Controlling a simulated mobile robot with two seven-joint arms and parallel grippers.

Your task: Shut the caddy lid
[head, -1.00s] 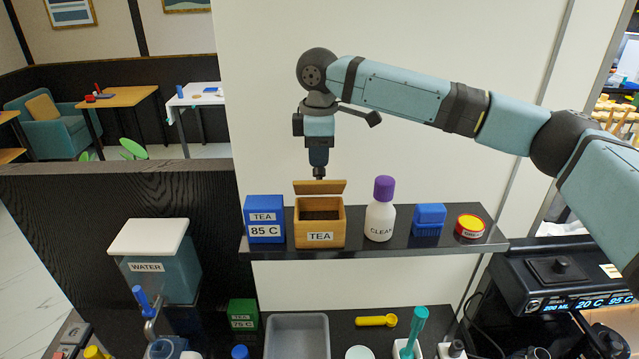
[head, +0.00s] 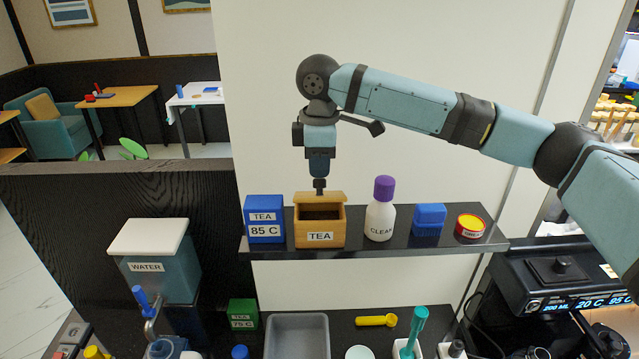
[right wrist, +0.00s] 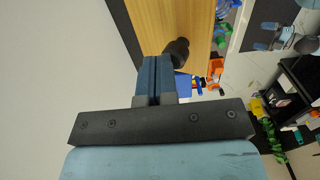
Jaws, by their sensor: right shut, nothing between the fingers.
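The tea caddy (head: 303,232) is a light wooden box with a TEA label on the dark shelf in the head view. Its lid (head: 333,198) is raised at the back and tilted, and the dark inside shows below it. My right gripper (head: 319,187) points down right behind the lid, its fingers shut and its tip at the lid's top edge; I cannot tell exact contact. In the right wrist view the shut fingers (right wrist: 157,78) lie beside the wooden lid (right wrist: 160,25) and its dark knob (right wrist: 178,48). My left gripper is not in view.
On the shelf (head: 370,247), a blue tea box (head: 265,213) stands close left of the caddy and a purple-capped CLEAN bottle (head: 380,216) to its right. A blue container (head: 428,220) and a red-yellow tin (head: 470,225) stand farther right. A pale wall (head: 260,100) is behind.

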